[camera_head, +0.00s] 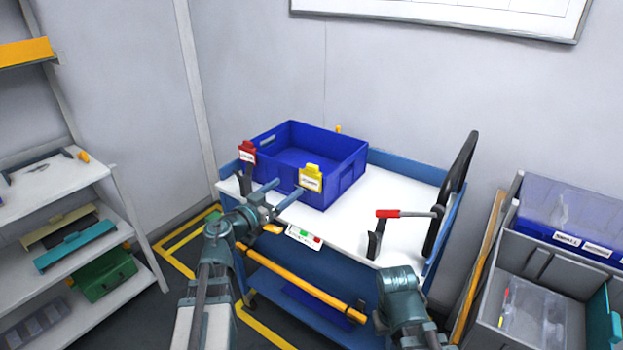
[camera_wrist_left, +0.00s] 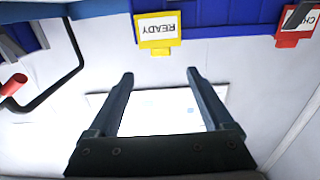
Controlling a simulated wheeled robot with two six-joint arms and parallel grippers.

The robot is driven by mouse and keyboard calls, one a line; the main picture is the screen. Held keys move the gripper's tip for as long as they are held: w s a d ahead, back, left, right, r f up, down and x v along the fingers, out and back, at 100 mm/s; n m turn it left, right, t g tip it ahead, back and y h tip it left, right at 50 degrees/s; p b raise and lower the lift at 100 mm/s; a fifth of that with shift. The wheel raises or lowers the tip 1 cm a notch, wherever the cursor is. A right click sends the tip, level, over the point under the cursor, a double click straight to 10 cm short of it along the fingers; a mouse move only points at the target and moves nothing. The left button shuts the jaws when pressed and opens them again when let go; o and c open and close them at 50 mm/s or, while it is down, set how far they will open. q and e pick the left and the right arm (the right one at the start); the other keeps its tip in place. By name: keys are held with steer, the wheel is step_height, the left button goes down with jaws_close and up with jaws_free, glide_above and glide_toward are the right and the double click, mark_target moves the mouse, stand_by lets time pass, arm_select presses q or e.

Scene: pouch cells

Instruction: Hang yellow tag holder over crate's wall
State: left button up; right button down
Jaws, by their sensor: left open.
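The yellow tag holder (camera_head: 311,177) with a white label sits upright at the rim of the blue crate's (camera_head: 345,178) near wall, label facing me. It appears to hang over that wall. In the left wrist view the yellow tag holder (camera_wrist_left: 158,43) appears upside down, its label reading READY, and its yellow top stands past the crate's rim. My left gripper (camera_head: 290,188) is open and empty, close to the near side of the crate, left of the tag. Its two fingers (camera_wrist_left: 160,75) are apart from the tag. My right arm shows at lower right; its gripper is not visible.
A red tag holder (camera_head: 247,151) is at the crate's left corner. The crate stands on a white-topped blue cart (camera_head: 405,175). A red-handled tool (camera_head: 400,213) and black push handle are on the right. Shelves stand left, grey bins (camera_head: 540,290) right.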

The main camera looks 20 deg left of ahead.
mark_target(310, 168)
arm_select(q)
steer(key=x, duration=0.8)
steer(key=x, duration=0.5)
steer(key=shift+w+r, duration=0.15)
steer(key=shift+r, duration=0.05)
steer(key=shift+c, duration=0.2)
jaws_close()
